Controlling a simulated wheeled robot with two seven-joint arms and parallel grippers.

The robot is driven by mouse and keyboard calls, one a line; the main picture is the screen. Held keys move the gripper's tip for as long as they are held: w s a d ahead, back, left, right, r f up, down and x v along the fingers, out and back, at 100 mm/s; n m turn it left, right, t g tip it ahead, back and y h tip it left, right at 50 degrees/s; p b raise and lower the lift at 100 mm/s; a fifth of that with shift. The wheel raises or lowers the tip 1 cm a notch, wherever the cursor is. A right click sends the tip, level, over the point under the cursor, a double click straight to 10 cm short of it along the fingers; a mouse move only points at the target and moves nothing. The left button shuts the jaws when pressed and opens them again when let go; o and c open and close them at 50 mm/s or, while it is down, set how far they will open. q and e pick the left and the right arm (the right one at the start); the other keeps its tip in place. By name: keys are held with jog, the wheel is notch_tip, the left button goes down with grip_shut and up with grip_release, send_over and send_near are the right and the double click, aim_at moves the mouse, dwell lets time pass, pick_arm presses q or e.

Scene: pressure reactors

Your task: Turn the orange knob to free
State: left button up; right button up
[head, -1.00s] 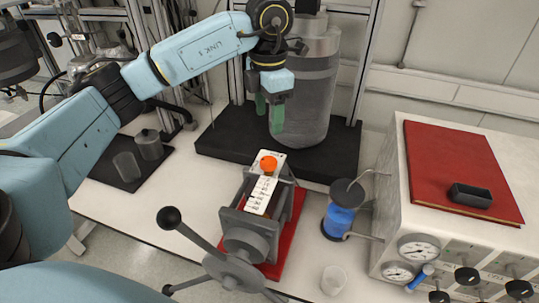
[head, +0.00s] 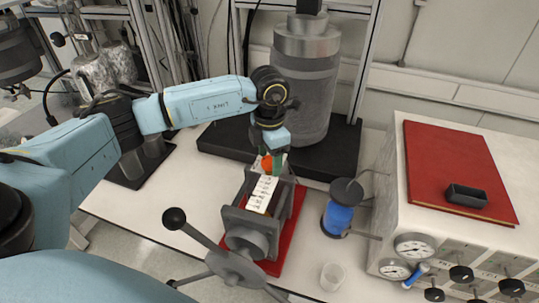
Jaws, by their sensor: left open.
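The orange knob (head: 267,163) sits at the far end of a white labelled block (head: 262,194). The block is held in a grey vise (head: 245,221) on a red base. My left gripper (head: 271,165) points down over the knob, with its green fingertips on either side of it. The gripper is open, and it partly hides the knob. I cannot tell whether the fingers touch it. My right gripper is not in view.
A grey reactor vessel (head: 305,85) on a black platform stands just behind. A blue cylinder (head: 338,216) and a clear cup (head: 333,275) are right of the vise. The vise's handle (head: 174,219) sticks out front left.

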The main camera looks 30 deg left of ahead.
pick_arm(q)
jog(key=c, duration=1)
jog(key=shift+o, duration=0.2)
